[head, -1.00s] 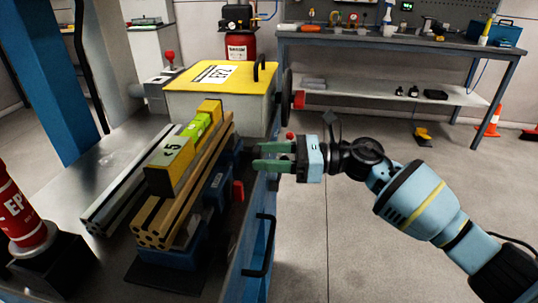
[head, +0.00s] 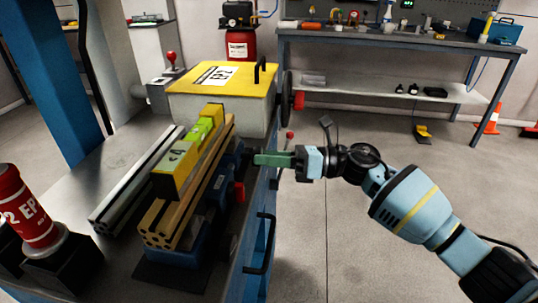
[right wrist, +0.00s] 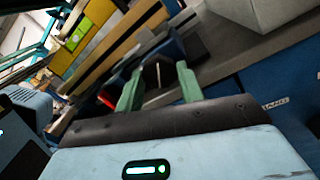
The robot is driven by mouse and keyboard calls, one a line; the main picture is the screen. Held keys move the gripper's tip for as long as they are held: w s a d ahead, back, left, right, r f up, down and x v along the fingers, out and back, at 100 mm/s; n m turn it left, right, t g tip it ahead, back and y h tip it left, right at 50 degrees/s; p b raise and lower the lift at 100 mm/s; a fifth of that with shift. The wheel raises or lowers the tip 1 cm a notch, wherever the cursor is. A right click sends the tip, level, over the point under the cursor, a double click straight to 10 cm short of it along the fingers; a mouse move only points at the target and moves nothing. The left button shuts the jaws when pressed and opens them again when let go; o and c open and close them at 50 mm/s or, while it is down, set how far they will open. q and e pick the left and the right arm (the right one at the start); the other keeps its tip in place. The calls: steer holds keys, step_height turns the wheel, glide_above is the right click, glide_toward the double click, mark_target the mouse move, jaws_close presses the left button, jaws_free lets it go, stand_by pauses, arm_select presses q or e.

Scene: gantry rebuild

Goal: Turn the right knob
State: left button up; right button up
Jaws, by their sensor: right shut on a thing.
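My right gripper (head: 258,160) reaches in from the right at the side of the blue vise (head: 176,245). Its green fingers are shut on a dark knob, which the fingers mostly hide in the head view. In the right wrist view the dark knob (right wrist: 156,74) shows between the two fingertips (right wrist: 160,80). A red handle (head: 240,192) sits on the same side of the vise, nearer the camera and apart from the fingers. My left gripper is not in view.
Gold profiles (head: 170,225) with a yellow level (head: 185,160) on top lie on the vise. A yellow-lidded box (head: 190,85) and handwheel (head: 287,95) stand behind. A red bottle (head: 25,210) stands front left.

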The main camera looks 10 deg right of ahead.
steer(key=o, duration=1)
steer(key=shift+b+v, duration=0.45)
steer(key=shift+v, duration=3.5)
steer(key=shift+c, duration=0.2)
